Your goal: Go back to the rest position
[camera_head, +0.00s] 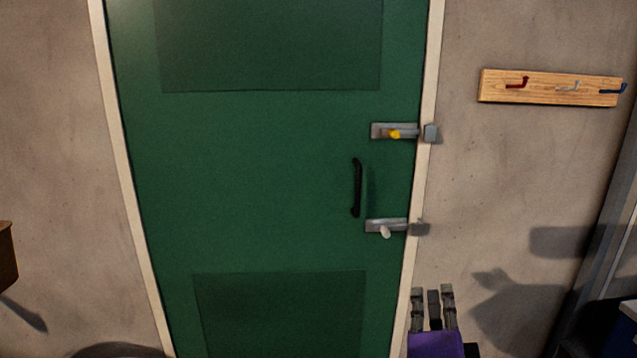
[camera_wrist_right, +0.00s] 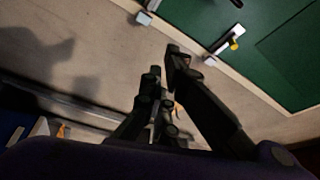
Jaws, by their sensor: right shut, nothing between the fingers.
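My right gripper (camera_head: 433,292) is in the lower right of the head view, with its purple wrist at the bottom edge. It points up in front of the wall just right of the door frame. It is shut and empty. In the right wrist view its dark fingers (camera_wrist_right: 165,63) show in the middle, touching nothing that I can see. The green door (camera_head: 260,180) is closed in its pale frame. My left gripper is not in view.
The door has an upper bolt (camera_head: 390,131) with a yellow knob, a black handle (camera_head: 357,188) and a lower bolt (camera_head: 386,226) with a white knob. A wooden hook rail (camera_head: 540,90) hangs on the right wall. A brown edge (camera_head: 6,257) shows at far left.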

